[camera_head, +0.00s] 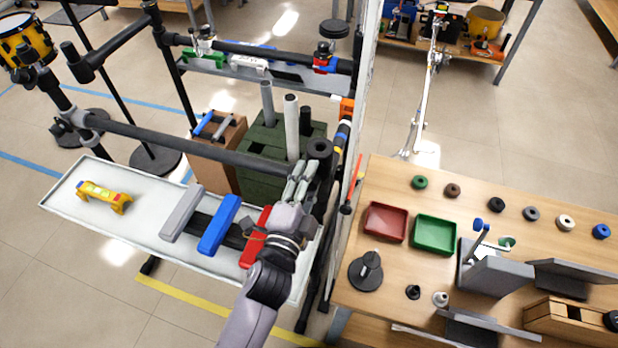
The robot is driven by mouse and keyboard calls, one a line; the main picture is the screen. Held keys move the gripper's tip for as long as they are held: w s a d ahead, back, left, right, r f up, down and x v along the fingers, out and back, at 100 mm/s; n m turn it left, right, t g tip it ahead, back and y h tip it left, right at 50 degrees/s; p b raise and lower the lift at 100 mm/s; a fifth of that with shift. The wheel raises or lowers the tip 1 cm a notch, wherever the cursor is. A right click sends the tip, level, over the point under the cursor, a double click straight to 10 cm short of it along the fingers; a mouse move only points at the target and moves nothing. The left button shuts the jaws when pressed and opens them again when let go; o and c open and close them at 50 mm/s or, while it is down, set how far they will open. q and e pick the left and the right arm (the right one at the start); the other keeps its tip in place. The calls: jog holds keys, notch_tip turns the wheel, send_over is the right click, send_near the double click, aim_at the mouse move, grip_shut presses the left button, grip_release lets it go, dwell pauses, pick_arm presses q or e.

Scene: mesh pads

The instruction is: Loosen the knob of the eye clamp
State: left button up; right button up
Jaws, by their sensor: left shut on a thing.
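My left gripper (303,177) reaches up from the bottom of the head view to the right end of a long black horizontal bar (190,145). Its fingers are closed at the eye clamp (319,149), a dark fitting with a round, ring-like top at that bar end. The fingers are shut on the clamp's knob, which they hide. I cannot see how far the knob is turned. My right gripper is not in view.
A dark green crate (262,165) with upright tubes stands behind. A thin panel and a wooden table (390,290) with trays are to the right.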

pick_arm(q)
jog(key=o, duration=1.2)
jog(key=v, duration=1.2)
